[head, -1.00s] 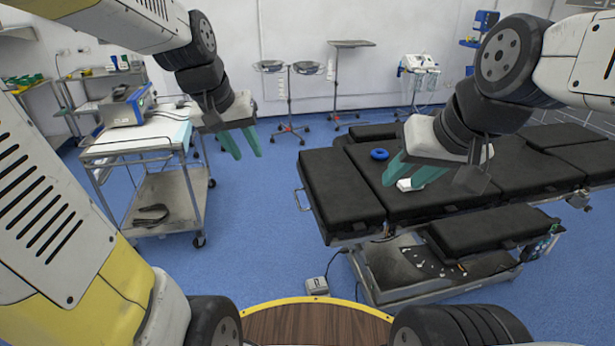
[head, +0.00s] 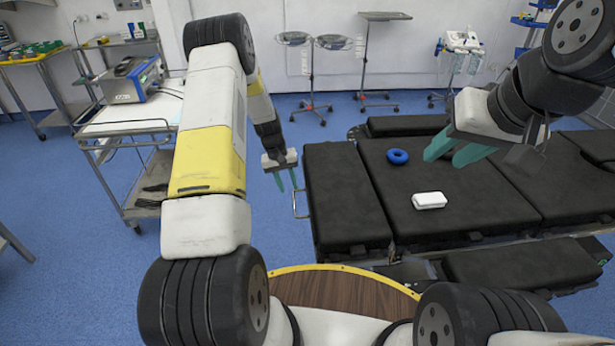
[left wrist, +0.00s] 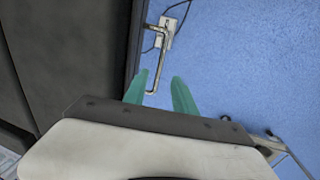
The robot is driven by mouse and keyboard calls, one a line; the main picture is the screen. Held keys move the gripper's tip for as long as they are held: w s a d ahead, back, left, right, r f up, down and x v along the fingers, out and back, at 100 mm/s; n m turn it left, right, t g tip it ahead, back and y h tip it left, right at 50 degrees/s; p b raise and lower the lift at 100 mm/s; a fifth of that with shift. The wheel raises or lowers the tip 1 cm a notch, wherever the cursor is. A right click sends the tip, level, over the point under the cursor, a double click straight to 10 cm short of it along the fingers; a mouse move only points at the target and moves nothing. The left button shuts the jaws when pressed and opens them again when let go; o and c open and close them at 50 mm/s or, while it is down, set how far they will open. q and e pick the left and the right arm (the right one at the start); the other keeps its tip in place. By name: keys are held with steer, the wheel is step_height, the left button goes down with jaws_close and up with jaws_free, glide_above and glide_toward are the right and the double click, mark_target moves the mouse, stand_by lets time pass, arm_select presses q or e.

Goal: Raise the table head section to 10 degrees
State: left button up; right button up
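The operating table's black padded head section (head: 347,200) is at the table's left end and looks about level. A thin metal handle bar (head: 294,198) sticks out from its left edge; it also shows in the left wrist view (left wrist: 158,62). My left gripper (head: 287,187) is open beside the handle. In the left wrist view its green fingers (left wrist: 157,84) are spread and the bar's bent end appears between the tips; I cannot tell if they touch. My right gripper (head: 453,158) is open and empty over the middle of the table.
A blue ring (head: 397,157) and a white box (head: 429,200) lie on the pads. A metal cart (head: 112,142) with a device (head: 130,79) stands at left. Stands are along the back wall. Blue floor is free left of the table.

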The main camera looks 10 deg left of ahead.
mark_target(294, 203)
arm_select(q)
steer(key=f, duration=0.2)
steer(key=d+f, duration=0.1)
steer(key=f, duration=0.4)
steer(key=shift+w+d+f, duration=0.2)
steer(key=shift+d+f, duration=0.05)
jaws_close()
stand_by(1.1)
